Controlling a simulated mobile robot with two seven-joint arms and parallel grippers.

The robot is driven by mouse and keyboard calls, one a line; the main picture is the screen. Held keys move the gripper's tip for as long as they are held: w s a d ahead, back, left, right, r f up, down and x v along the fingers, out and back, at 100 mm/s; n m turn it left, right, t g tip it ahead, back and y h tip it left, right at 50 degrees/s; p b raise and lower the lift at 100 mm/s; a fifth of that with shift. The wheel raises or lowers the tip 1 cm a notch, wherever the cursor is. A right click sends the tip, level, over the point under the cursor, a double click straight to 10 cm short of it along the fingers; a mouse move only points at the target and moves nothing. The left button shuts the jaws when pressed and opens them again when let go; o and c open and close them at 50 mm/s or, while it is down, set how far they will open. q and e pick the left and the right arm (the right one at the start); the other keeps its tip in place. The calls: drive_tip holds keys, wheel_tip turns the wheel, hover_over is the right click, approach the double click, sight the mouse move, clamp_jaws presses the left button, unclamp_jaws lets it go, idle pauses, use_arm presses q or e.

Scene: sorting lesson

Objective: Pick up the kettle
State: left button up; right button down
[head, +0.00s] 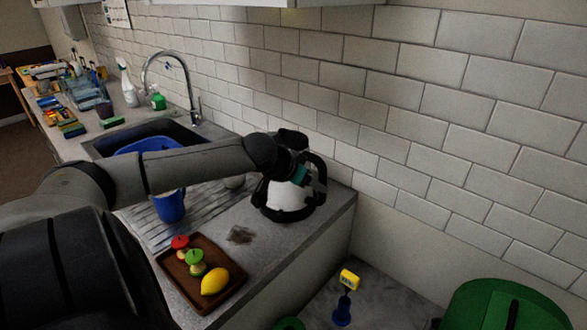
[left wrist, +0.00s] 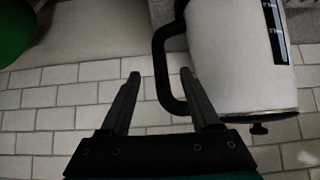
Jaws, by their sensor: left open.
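The kettle (head: 285,205) is white with a black base, lid and handle. It stands upright at the right end of the counter, near the tiled wall. My left arm crosses in front of it and hides part of its upper body. My left gripper (head: 310,180) is at the handle side of the kettle. The white body of the kettle (left wrist: 235,55) lies to the right. My right gripper is not in view.
A brown tray (head: 235,300) with a lemon (head: 214,281) and other pieces sits at the counter's front. A blue cup (head: 170,208) stands on the drainboard by the sink. A dark stain (head: 240,235) is near the kettle. A green bin (head: 500,305) stands lower right.

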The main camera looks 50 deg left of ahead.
sight(322, 196)
use_arm(q)
drive_tip(key=shift+b+x, duration=0.75)
drive_tip(key=shift+x, duration=3.2)
clamp_jaws()
drive_tip(key=shift+w+a+r, duration=0.15)
drive_tip(key=shift+w+r, duration=0.05)
drive_tip(key=shift+r, duration=0.15)
